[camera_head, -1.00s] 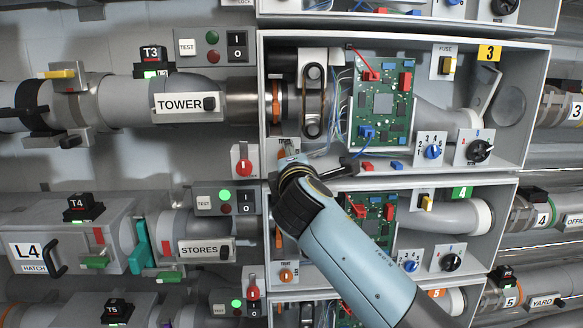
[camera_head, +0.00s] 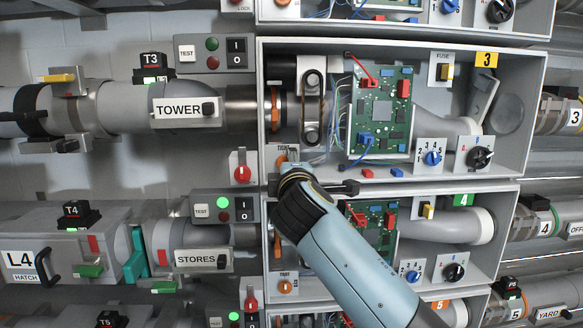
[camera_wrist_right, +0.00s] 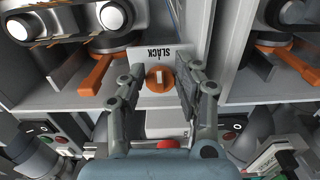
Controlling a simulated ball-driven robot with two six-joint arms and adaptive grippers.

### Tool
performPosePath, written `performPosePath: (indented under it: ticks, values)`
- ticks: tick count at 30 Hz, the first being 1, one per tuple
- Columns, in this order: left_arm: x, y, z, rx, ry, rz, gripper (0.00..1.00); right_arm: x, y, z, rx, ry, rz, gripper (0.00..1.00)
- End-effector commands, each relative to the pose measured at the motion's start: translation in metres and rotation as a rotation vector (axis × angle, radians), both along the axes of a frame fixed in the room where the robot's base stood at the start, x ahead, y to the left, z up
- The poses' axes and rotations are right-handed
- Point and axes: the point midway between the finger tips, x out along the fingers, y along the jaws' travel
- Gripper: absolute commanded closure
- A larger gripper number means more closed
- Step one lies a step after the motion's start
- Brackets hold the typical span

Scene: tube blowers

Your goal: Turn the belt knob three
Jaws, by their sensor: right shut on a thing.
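The belt knob three is a round orange knob with a pale pointer mark on a white plate. In the right wrist view the knob (camera_wrist_right: 160,78) sits between my fingers, beside the word SLACK. In the head view the orange knob (camera_head: 281,161) is mostly hidden by my gripper, at the lower left of the box numbered 3 (camera_head: 400,48). My right gripper (camera_wrist_right: 158,82) is shut on the knob; in the head view the gripper (camera_head: 290,160) reaches in from the lower right. The belt (camera_head: 311,106) runs around two pulleys above the knob. My left gripper is not in view.
A green circuit board (camera_head: 383,110) with wires stands right of the belt. A red knob (camera_head: 242,173) is just left of the box. An orange lever (camera_wrist_right: 97,75) is close by in the wrist view. Box 4 (camera_head: 464,199) lies directly below.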

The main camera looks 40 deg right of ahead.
Motion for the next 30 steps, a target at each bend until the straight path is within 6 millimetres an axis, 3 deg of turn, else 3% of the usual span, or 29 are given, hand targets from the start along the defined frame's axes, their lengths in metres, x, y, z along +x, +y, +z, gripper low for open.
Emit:
performPosePath:
  ticks: [1,2,3,13,24,30]
  values:
    - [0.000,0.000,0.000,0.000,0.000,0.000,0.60,0.001,0.000,0.003,-0.001,-0.006,0.002,1.00]
    - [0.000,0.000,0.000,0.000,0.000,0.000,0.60,0.001,0.000,0.003,-0.001,-0.006,0.002,0.66]
    - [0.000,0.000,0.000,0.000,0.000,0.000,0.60,0.001,0.000,0.003,-0.001,-0.006,0.002,0.61]
    - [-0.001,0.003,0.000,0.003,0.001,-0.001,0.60,-0.005,0.004,0.000,0.000,-0.001,0.002,0.61]
    - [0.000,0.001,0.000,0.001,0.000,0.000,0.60,-0.054,0.035,0.000,0.002,-0.002,0.002,0.61]
    - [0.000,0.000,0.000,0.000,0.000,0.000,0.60,-0.063,0.040,0.001,-0.001,-0.004,0.001,0.61]
